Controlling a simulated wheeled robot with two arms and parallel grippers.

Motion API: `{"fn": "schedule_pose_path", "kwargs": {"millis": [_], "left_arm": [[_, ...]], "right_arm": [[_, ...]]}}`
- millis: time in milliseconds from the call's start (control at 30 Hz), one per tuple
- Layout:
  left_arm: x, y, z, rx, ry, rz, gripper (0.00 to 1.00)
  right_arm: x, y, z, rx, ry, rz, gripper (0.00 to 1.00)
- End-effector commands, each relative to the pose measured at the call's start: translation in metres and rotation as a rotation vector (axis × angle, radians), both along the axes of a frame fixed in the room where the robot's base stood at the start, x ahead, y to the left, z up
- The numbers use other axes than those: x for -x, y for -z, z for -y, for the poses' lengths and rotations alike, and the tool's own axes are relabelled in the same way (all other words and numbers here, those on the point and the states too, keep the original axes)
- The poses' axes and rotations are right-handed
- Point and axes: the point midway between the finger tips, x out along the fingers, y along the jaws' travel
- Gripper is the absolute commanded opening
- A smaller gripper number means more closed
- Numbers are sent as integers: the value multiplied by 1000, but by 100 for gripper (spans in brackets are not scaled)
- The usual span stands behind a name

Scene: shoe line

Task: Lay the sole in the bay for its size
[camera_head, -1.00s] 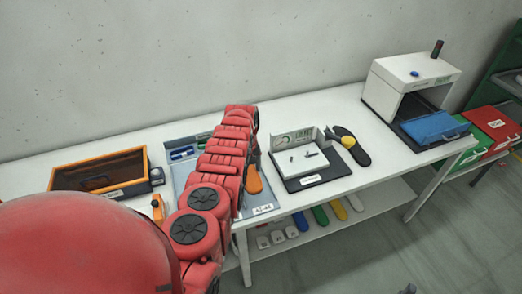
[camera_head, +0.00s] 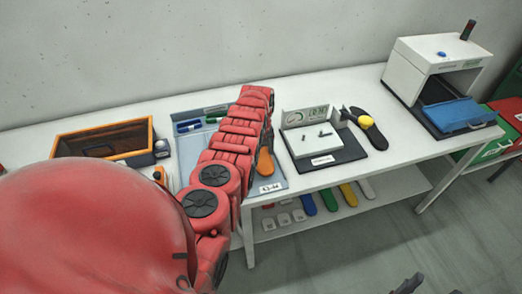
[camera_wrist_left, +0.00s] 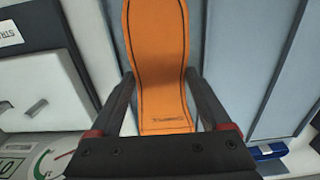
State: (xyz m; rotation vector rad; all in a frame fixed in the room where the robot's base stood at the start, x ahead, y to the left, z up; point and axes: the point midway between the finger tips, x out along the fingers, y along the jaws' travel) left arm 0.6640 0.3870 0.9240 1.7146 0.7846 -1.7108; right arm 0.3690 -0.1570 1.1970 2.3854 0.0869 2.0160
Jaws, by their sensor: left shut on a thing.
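An orange sole (camera_head: 265,161) shows just right of my red left arm in the head view. In the left wrist view the sole (camera_wrist_left: 158,65) lies between the two dark fingers of my left gripper (camera_wrist_left: 160,105), which is shut on it. In the head view this gripper (camera_head: 268,136) is mostly hidden behind the arm. The sole is over the grey-blue tray (camera_head: 189,145) with dividers and a size label at its front edge. I cannot tell whether it touches the tray. Dark tips at the bottom edge may be my right gripper (camera_head: 408,284); its opening is unclear.
Right of the tray stands a white block on a dark base (camera_head: 340,156) with a gauge board. An orange-rimmed box (camera_head: 69,139) is left. Coloured soles lie on the lower shelf.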

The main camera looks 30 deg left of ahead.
Motion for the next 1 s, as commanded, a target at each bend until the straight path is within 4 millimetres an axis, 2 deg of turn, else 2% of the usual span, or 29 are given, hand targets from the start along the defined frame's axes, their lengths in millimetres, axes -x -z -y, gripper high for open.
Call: {"fn": "schedule_pose_path", "kwargs": {"millis": [33, 100, 467, 500, 600, 867, 1000], "left_arm": [[-1, 8, 0, 0, 0, 1, 10], [-1, 12, 0, -1, 0, 1, 10], [-1, 12, 0, 0, 0, 1, 10], [-1, 12, 0, 0, 0, 1, 86], [-1, 12, 0, 0, 0, 1, 100], [-1, 10, 0, -1, 1, 1, 100], [-2, -8, 1, -2, 3, 3, 100]], "right_arm": [[0, 9, 0, 0, 0, 0, 64], [0, 13, 0, 0, 0, 0, 64], [0, 14, 0, 0, 0, 0, 64], [0, 14, 0, 0, 0, 0, 64], [0, 14, 0, 0, 0, 0, 64], [0, 12, 0, 0, 0, 0, 64], [0, -1, 0, 0, 0, 0, 64]]}}
